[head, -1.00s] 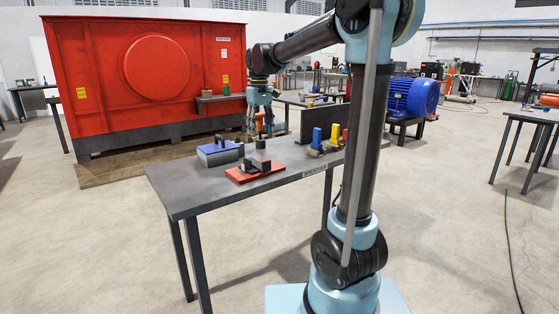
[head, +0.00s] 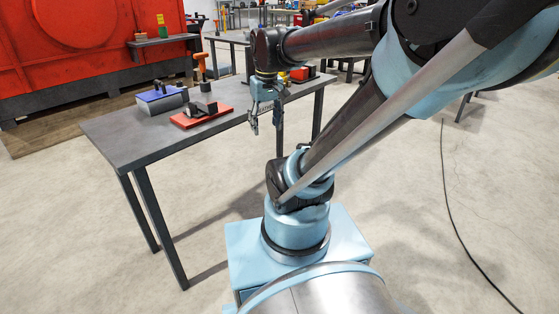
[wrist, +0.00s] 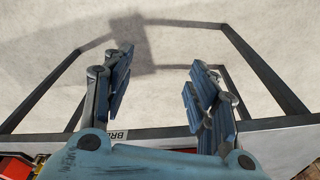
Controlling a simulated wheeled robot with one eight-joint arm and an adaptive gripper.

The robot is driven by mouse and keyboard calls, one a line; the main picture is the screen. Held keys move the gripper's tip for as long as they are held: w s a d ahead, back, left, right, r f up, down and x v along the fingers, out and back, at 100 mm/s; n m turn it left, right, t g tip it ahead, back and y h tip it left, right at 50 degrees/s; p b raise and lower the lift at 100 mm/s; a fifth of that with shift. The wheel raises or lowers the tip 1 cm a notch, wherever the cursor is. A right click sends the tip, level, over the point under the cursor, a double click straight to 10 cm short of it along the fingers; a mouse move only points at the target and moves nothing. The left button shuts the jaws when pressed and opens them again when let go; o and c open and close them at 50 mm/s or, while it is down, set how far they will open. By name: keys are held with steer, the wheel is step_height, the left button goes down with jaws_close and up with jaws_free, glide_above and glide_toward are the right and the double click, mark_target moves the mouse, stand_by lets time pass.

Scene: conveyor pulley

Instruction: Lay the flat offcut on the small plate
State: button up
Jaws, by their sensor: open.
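A red plate (head: 182,123) lies on the table with dark blocks (head: 203,107) on it; one of these may be the flat offcut, but I cannot tell. I cannot tell which plate is the small one. My gripper (head: 265,127) hangs open and empty by the table's front edge, right of the red plate. In the wrist view its fingers (wrist: 158,85) are spread wide over bare floor, with the table edge below them.
The grey table (head: 122,142) has bare top at its left end. An orange-handled item (head: 201,64) stands behind the red plate. Red and yellow items (head: 302,74) are partly hidden behind my arm. A large red cabinet (head: 80,50) with a small shelf (head: 160,40) stands behind.

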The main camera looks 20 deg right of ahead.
steer(key=s+d+f+m, duration=0.1)
steer(key=s+d+f, duration=0.1)
steer(key=s+f, duration=0.6)
steer(key=shift+d+f+m+t, duration=0.3)
steer(key=shift+d+f+m, duration=0.1)
steer(key=shift+f, duration=0.45)
stand_by(0.3)
